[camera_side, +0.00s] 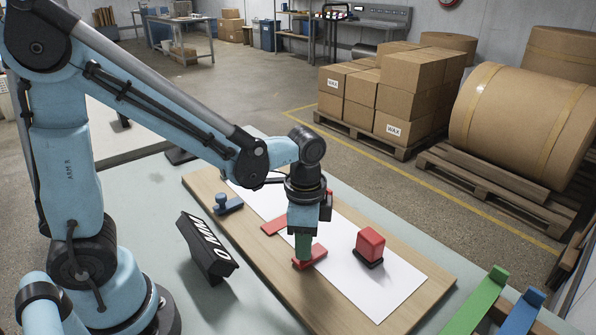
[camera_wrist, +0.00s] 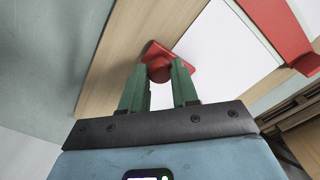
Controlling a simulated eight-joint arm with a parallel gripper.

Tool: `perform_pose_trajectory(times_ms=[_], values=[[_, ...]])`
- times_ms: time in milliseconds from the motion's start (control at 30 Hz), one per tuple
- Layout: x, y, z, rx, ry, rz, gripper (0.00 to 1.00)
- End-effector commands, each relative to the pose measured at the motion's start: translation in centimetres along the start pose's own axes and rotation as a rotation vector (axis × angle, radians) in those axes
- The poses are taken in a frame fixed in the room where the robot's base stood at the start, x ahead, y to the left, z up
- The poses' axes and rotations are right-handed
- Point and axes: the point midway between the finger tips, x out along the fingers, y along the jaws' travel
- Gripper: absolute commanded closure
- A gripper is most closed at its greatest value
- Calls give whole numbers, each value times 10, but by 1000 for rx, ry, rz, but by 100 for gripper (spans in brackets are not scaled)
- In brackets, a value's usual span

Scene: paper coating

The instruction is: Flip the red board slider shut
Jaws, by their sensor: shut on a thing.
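The red slider (camera_side: 319,252) is a flat red piece at the near edge of the white paper on the wooden board. In the wrist view, its plate (camera_wrist: 183,52) carries a rounded red knob (camera_wrist: 158,70). My gripper (camera_side: 303,255) points down onto it. Its green fingers (camera_wrist: 159,80) stand on both sides of the knob and are shut on it. The fingers hide part of the slider in the side view. The wooden board (camera_side: 420,292) lies on the pale table, with the white paper (camera_side: 395,292) along it.
A flat red strip (camera_side: 275,226) lies left of my gripper. A blue slider with a knob (camera_side: 229,205) is at the board's left end. A red block on a black base (camera_side: 370,245) stands on the paper. A black sign (camera_side: 206,250) stands in front of the board.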

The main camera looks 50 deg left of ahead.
Motion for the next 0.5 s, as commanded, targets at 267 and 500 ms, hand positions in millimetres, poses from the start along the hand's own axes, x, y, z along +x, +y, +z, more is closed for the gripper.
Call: perform_pose_trajectory(times_ms=[267,500], values=[[0,-2,-2,0,0,0,100],[0,-9,-9,0,2,-2,100]])
